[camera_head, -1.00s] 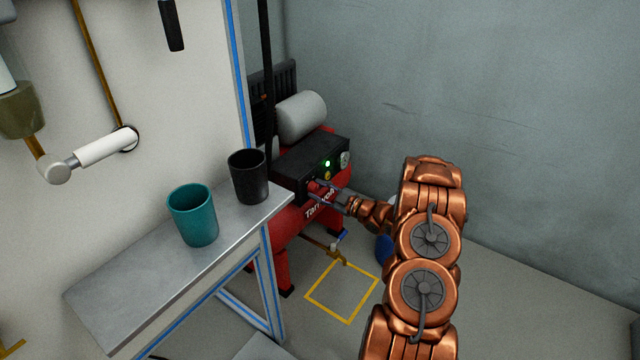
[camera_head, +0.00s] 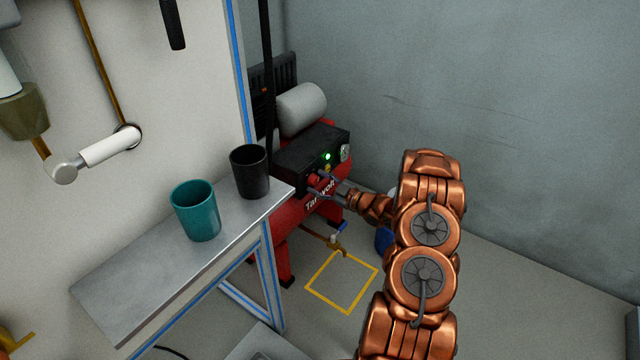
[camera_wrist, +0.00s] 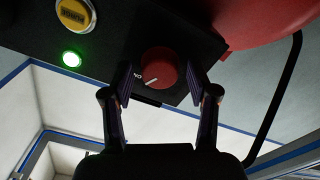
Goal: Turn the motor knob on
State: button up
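The red motor knob (camera_wrist: 160,68) sits on the black control box (camera_head: 308,150) of a red compressor (camera_head: 290,218). The knob has a white pointer mark, and an "ON" label is printed beside it. My gripper (camera_wrist: 160,85) is open, with one finger on each side of the knob and a visible gap to it on both sides. In the head view my gripper (camera_head: 326,186) is at the front of the box, partly covering the knob area. A green light (camera_wrist: 72,58) on the box is lit; it also shows in the head view (camera_head: 327,156).
A yellow button (camera_wrist: 76,14) is near the green light. A metal table (camera_head: 150,275) at left holds a teal cup (camera_head: 195,212) and a black cup (camera_head: 249,172). A yellow square (camera_head: 342,282) marks the floor. A grey wall stands behind.

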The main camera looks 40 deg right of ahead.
jog(key=shift+o, duration=0.2)
jog(key=v, duration=1.2)
dwell(0.5)
